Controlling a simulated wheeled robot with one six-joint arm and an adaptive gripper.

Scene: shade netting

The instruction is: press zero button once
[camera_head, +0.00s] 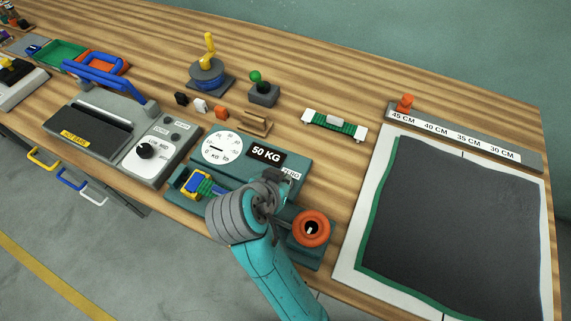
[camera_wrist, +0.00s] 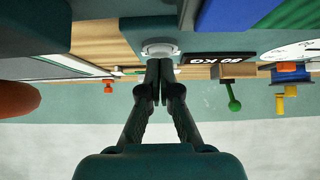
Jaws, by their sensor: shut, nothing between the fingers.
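The zero button (camera_wrist: 160,50) is a round grey-white button on the teal scale, at the upper middle of the wrist view, which appears upside down. My gripper (camera_wrist: 161,68) is shut and empty, its dark fingertips pointing at the button. The tips look very close to it; I cannot tell whether they touch. In the head view, the ZERO label (camera_head: 291,173) shows on the scale (camera_head: 292,160), right of the black 50 KG sign (camera_head: 266,154). There my gripper (camera_head: 285,181) is just in front of the label and hides the button.
A round dial (camera_head: 222,147) is on the scale's left part. An orange ring-shaped knob (camera_head: 311,229) stands right of my arm. A strapped blue and yellow piece (camera_head: 194,186) lies at left. A dark mat (camera_head: 460,220) covers the table's right side.

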